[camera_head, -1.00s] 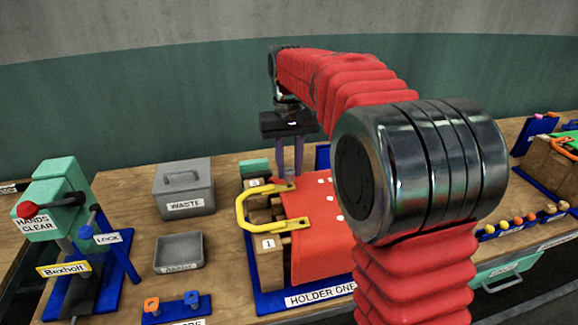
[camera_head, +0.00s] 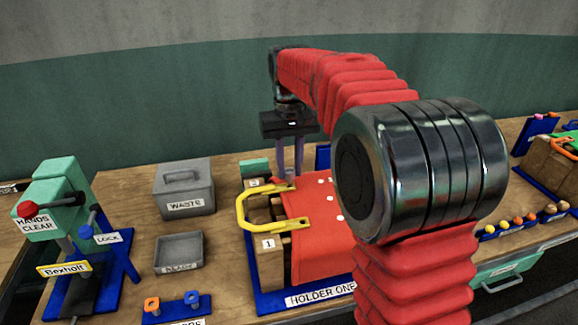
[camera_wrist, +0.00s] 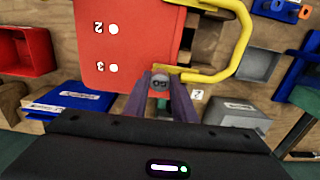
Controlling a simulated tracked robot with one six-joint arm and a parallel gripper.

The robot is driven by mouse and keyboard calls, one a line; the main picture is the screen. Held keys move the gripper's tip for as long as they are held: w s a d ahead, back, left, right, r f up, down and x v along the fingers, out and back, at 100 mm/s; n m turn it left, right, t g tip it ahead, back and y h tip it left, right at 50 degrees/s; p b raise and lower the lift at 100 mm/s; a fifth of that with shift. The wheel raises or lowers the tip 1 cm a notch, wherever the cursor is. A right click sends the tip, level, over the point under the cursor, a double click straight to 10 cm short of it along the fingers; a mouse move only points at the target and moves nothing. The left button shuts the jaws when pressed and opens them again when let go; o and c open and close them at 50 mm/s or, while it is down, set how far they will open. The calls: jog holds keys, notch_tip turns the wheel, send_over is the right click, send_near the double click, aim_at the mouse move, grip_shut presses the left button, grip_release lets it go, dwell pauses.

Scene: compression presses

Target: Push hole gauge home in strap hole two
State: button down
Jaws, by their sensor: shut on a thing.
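The red strap (camera_head: 318,248) lies flat on the holder marked HOLDER ONE (camera_head: 320,293). In the wrist view the strap (camera_wrist: 139,44) has white round spots marked 2 (camera_wrist: 113,29) and 3 (camera_wrist: 113,68). My gripper (camera_head: 289,174) points down at the strap's far edge. In the wrist view my gripper (camera_wrist: 160,86) is shut on a small grey round-ended piece with lettering, apparently the hole gauge (camera_wrist: 160,80). It shows just off the strap's edge, beside the yellow clamp's end. Its lower part is hidden, and I cannot tell whether it touches anything.
A yellow U-shaped clamp (camera_head: 243,212) reaches over the strap's left side. The grey WASTE bin (camera_head: 185,188) and an open grey tray (camera_head: 180,252) stand to the left. A teal press with a red knob (camera_head: 29,208) is at far left. Bare bench lies between.

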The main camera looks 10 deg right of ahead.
aim_at(289, 171)
jog(key=shift+f, duration=1.35)
jog(key=c, duration=1.4)
grip_release()
notch_tip(289, 171, up, 14)
jog(key=shift+f, duration=0.15)
